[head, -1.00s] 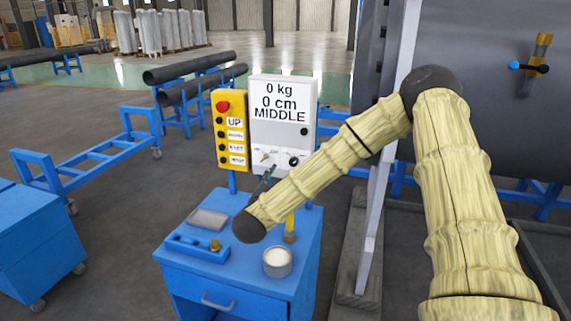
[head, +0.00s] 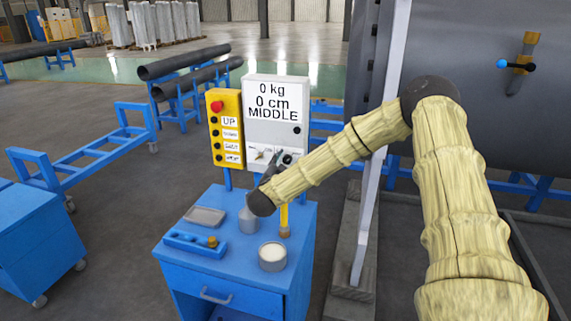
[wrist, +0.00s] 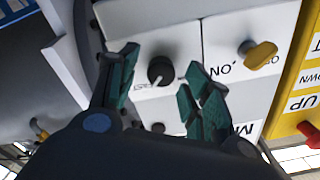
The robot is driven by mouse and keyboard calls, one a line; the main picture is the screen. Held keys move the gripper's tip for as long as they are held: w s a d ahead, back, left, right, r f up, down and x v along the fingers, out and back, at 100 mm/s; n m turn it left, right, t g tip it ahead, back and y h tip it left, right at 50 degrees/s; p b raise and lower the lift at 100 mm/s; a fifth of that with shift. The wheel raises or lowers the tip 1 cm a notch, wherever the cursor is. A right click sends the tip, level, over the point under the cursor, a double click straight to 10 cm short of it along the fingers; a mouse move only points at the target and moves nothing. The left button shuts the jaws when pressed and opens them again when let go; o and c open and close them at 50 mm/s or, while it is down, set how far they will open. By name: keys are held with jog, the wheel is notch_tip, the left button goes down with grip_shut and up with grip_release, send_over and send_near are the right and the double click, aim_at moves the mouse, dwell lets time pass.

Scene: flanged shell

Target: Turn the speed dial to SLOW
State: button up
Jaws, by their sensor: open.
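The white control box (head: 273,120) stands behind the blue cabinet, and its display reads 0 kg, 0 cm, MIDDLE. In the wrist view the panel appears roughly upside down. My gripper (wrist: 160,62) is open, with one finger on each side of the dial; contact cannot be made out. In the head view my gripper (head: 272,164) is in front of the panel's lower part, with the dial (head: 288,158) just right of it.
A yellow knob (wrist: 260,54) marked ON is beside the dial. The yellow button box (head: 226,128) adjoins the control box. The blue cabinet (head: 215,273) below carries a white-topped can (head: 272,256), a grey tray (head: 205,216) and a blue tool.

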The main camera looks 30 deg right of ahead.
jog(key=c, duration=1)
jog(key=shift+c, duration=0.2)
jog(key=shift+r, duration=0.1)
jog(key=n+p, duration=0.1)
jog(key=n, duration=0.2)
jog(key=shift+a+r, duration=0.1)
jog(key=shift+r, duration=0.05)
jog(key=n+p, duration=0.1)
jog(key=n, duration=0.5)
jog(key=shift+w+p, duration=0.1)
jog(key=shift+p, duration=0.2)
jog(key=n, duration=0.4)
jog(key=shift+n, duration=2.3)
